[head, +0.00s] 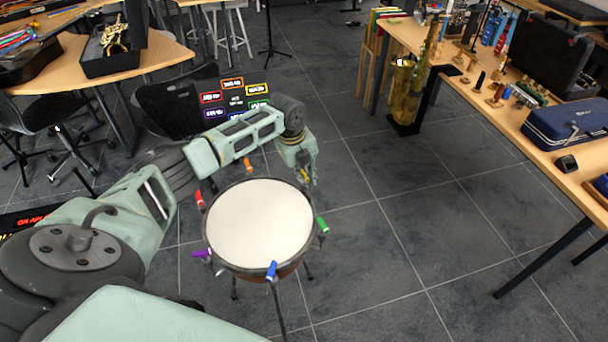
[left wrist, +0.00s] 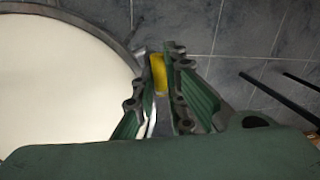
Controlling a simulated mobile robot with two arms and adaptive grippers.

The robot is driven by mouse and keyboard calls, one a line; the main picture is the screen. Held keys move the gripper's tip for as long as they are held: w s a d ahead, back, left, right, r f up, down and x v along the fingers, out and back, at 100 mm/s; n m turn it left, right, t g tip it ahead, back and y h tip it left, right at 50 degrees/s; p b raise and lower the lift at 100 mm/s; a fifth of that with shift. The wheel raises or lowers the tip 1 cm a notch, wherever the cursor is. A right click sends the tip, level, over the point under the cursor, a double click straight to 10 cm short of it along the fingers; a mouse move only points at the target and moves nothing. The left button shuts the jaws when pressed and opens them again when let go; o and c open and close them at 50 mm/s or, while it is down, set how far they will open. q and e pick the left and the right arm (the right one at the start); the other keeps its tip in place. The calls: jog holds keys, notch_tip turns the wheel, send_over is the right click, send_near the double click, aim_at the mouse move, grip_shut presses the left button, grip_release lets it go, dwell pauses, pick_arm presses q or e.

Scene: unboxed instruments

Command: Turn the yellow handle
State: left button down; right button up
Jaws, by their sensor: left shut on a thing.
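The drum (head: 260,222) stands on the floor in front of me, with a white head and coloured handles around its rim. The yellow handle (head: 304,174) is at its far right edge, mostly covered by my left gripper (head: 307,178). In the left wrist view, the yellow handle (left wrist: 159,74) shows between the fingers of my left gripper (left wrist: 163,85), which is shut on it. The drum head (left wrist: 60,90) fills the left of that view. My right gripper is not in view.
Red (head: 199,200), purple (head: 201,253), blue (head: 271,270), green (head: 322,224) and orange (head: 247,163) handles ring the drum. A stand with coloured labels (head: 235,100) is behind it. A long table (head: 520,115) with instruments is at right. Floor between is clear.

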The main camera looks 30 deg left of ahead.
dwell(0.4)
pick_arm(q)
jog(key=c, duration=1.8)
grip_release()
jog(key=r, duration=0.4)
jog(key=s+r, duration=0.1)
jog(key=r, duration=0.3)
jog(key=s+a+r, duration=0.1)
jog(key=r, duration=0.2)
jog(key=shift+a+r, duration=0.1)
jog(key=shift+r, duration=0.3)
